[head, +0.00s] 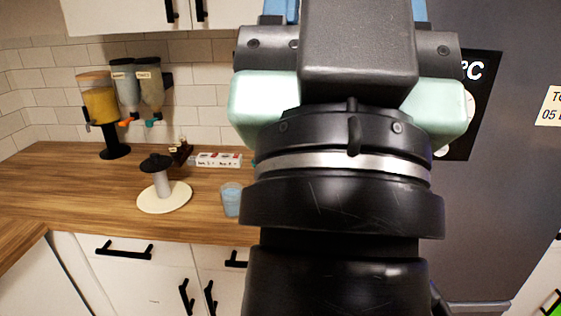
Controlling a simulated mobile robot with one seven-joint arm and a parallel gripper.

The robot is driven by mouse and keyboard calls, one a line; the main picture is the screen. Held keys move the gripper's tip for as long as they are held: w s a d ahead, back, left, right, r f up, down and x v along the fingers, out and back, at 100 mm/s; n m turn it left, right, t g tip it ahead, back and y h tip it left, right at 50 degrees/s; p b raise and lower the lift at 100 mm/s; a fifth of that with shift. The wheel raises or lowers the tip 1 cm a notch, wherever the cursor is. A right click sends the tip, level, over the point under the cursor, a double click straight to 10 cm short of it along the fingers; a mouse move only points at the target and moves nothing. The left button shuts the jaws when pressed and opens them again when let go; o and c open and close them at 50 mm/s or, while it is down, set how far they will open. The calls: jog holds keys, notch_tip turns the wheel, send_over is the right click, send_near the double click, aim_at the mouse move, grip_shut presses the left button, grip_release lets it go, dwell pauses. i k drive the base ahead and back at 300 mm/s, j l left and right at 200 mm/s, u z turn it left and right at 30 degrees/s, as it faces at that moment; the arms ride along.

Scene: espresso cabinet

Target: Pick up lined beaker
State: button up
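A small translucent bluish beaker (231,200) stands upright on the wooden counter, just left of my arm and close to the counter's front edge. It is too small here to make out any lines on it. My arm fills the middle and right of the head view, with its wrist raised above counter height. My gripper's fingers are hidden behind the wrist, so I cannot see their opening or anything between them. No contact between my arm and the beaker is visible.
A paper-towel-like stand (164,190) with a round white base is left of the beaker. A small white box (218,160) lies behind it. Dispensers (122,100) stand at the back left. The wooden counter (70,190) is clear at left. White cabinets (130,275) are below.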

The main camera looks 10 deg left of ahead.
aim_at(230, 192)
jog(key=i+j+z, duration=0.15)
jog(key=j, duration=0.25)
jog(key=i+j+z, duration=0.2)
jog(key=j, duration=0.25)
jog(key=j+z, duration=0.15)
jog(key=j, duration=0.3)
jog(key=i+j+z, duration=0.15)
jog(key=j, duration=0.35)
jog(key=i+j+z, duration=0.15)
jog(key=j, duration=0.4)
jog(key=i+j+z, duration=0.15)
jog(key=j, duration=0.4)
jog(key=j+z, duration=0.15)
jog(key=j, duration=0.35)
